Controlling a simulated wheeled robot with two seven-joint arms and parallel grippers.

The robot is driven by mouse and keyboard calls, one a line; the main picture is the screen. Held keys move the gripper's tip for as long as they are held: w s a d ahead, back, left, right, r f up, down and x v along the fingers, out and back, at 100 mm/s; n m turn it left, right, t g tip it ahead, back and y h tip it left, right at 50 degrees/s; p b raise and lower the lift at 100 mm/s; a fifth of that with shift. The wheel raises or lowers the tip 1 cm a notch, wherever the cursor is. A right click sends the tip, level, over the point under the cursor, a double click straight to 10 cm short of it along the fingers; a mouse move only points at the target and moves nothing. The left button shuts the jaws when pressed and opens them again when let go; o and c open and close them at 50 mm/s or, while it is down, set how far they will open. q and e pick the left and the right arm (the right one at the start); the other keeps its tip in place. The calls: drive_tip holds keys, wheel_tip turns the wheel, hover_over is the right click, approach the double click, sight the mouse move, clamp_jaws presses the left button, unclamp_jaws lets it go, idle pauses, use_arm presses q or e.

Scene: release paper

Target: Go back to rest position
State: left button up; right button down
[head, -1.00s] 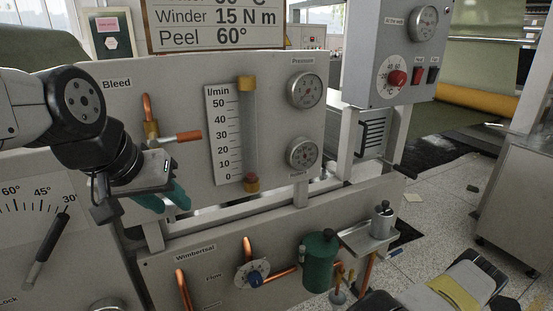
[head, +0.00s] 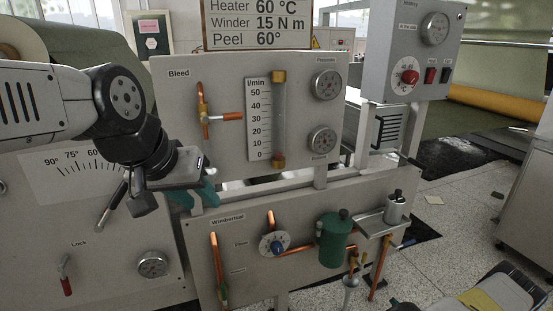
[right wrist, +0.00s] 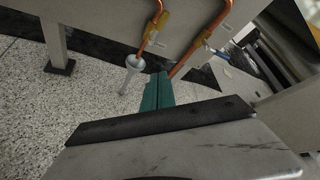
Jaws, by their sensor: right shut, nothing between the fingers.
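My left arm comes in from the left in the head view. My left gripper (head: 203,195) hangs in front of the grey panel, below the bleed valve (head: 204,117) and apart from it. Its teal fingers are partly hidden behind the gripper body, so their opening cannot be told. My right arm shows at the lower right corner of the head view. In the right wrist view my right gripper (right wrist: 158,90) is shut and empty, its teal fingers together. It points toward copper pipes and a metal funnel (right wrist: 134,64) above the speckled floor.
The flow tube (head: 279,115) and two dials stand right of the bleed valve. A grey control box (head: 411,50) hangs at the right. Floor (head: 455,215) is open at right.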

drive_tip(key=w+a+r+n+g+y, duration=0.1)
drive_tip(key=w+a+r+n+y, duration=0.3)
drive_tip(key=r, duration=0.7)
drive_tip(key=w+a+r+n+g+y, duration=0.2)
drive_tip(key=w+a+r+n, duration=0.15)
drive_tip(key=a+r, duration=0.45)
drive_tip(key=w+a+r+n+g+y, duration=0.1)
drive_tip(key=w+a+r+n+y, duration=0.25)
drive_tip(key=r, duration=0.95)
drive_tip(key=s+a+r+n+g+h, duration=0.1)
drive_tip(key=s+a+r+n+g, duration=0.1)
drive_tip(key=s+a+r+n, duration=0.45)
drive_tip(key=s+a+r+n+g+h, duration=0.1)
drive_tip(key=s+a+r+g, duration=0.2)
drive_tip(key=r, duration=0.6)
drive_tip(key=s+a+r+n+g, duration=0.1)
drive_tip(key=s+a+r+n, duration=0.4)
drive_tip(key=r, duration=0.3)
drive_tip(key=s+r+n+t+h, duration=0.1)
drive_tip(key=s+r, duration=0.3)
drive_tip(key=s, duration=0.4)
drive_tip(key=s+a+r+n+t+h, duration=0.1)
drive_tip(key=s+r+n+h, duration=0.2)
drive_tip(key=s, duration=0.6)
drive_tip(key=shift+r+t+h, duration=0.4)
drive_tip(key=shift+r+h, duration=0.25)
drive_tip(key=shift+h, duration=0.1)
